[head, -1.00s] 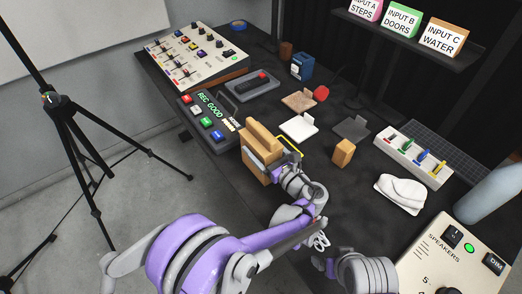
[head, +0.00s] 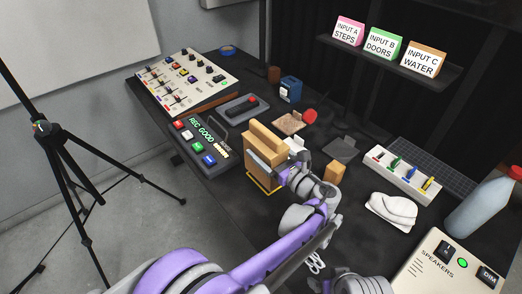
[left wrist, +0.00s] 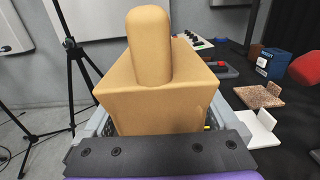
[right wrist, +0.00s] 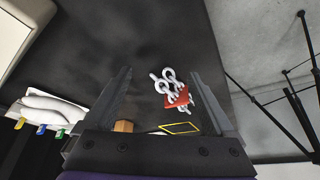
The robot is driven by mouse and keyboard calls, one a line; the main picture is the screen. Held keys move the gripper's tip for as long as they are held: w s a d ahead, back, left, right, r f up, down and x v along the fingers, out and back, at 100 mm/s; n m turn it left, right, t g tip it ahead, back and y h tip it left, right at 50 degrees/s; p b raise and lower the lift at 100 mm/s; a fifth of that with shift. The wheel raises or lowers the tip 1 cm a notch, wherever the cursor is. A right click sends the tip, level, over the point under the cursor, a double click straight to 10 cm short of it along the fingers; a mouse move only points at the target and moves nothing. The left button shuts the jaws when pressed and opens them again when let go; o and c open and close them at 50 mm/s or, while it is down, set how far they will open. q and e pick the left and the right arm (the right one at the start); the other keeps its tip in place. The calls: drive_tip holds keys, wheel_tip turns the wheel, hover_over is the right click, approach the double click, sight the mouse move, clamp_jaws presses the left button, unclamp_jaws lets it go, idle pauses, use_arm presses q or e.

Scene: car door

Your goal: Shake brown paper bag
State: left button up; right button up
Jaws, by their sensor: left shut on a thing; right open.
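The brown paper bag (head: 265,145) is a tan block with a raised ridge along its top. It stands near the middle of the left table edge in the head view. My left gripper (head: 284,172) is shut on it from the near right side. In the left wrist view the bag (left wrist: 155,100) fills the space between the fingers, roughly upright. Whether its bottom touches the table I cannot tell. My right gripper (right wrist: 163,75) is open and empty, above the dark table.
A yellow outline (head: 262,189) shows at the bag's foot. A small tan block (head: 334,173) stands to its right. The button panel (head: 198,135) is left of it. A silver chain with a red piece (right wrist: 178,97) lies below my right gripper. A white cloth (head: 391,211) lies right.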

use_arm(q)
drive_tip(key=a, duration=0.5)
drive_tip(key=shift+w, duration=0.15)
drive_tip(key=shift+d, duration=0.1)
drive_tip(key=d, duration=1)
drive_tip(key=shift+s, duration=0.35)
drive_tip(key=shift+a, duration=0.15)
drive_tip(key=a, duration=1)
drive_tip(key=shift+w, duration=0.35)
